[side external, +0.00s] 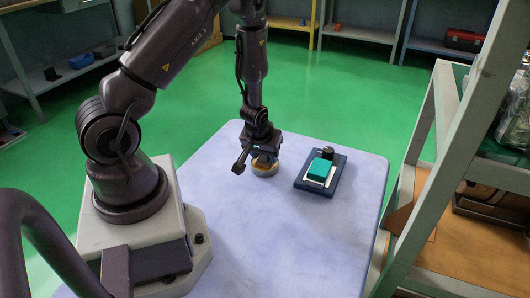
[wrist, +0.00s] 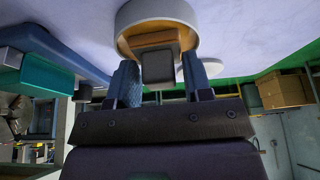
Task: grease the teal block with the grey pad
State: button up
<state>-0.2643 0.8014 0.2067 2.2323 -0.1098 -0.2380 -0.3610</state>
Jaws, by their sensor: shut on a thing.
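My gripper (wrist: 160,80) is shut on the grey pad (wrist: 158,67), whose end shows between the two fingers in the wrist view. In the side external view my gripper (side external: 264,154) is right over a round pale dish (side external: 264,171) with tan contents. The dish also shows in the wrist view (wrist: 128,16), with the pad overlapping its tan inside; I cannot tell whether they touch. The teal block (side external: 319,169) lies on a pale piece on a dark blue tray (side external: 312,187), right of the dish. The block also shows at the left of the wrist view (wrist: 45,73).
A small dark cylinder (side external: 328,152) stands at the tray's back end, close to the block. The pale blue tabletop (side external: 290,240) is clear in front of the dish and tray. A shelf frame (side external: 465,150) rises beyond the table's right edge.

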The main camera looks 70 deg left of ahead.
dwell(0.3)
jog(key=shift+r, duration=3.5)
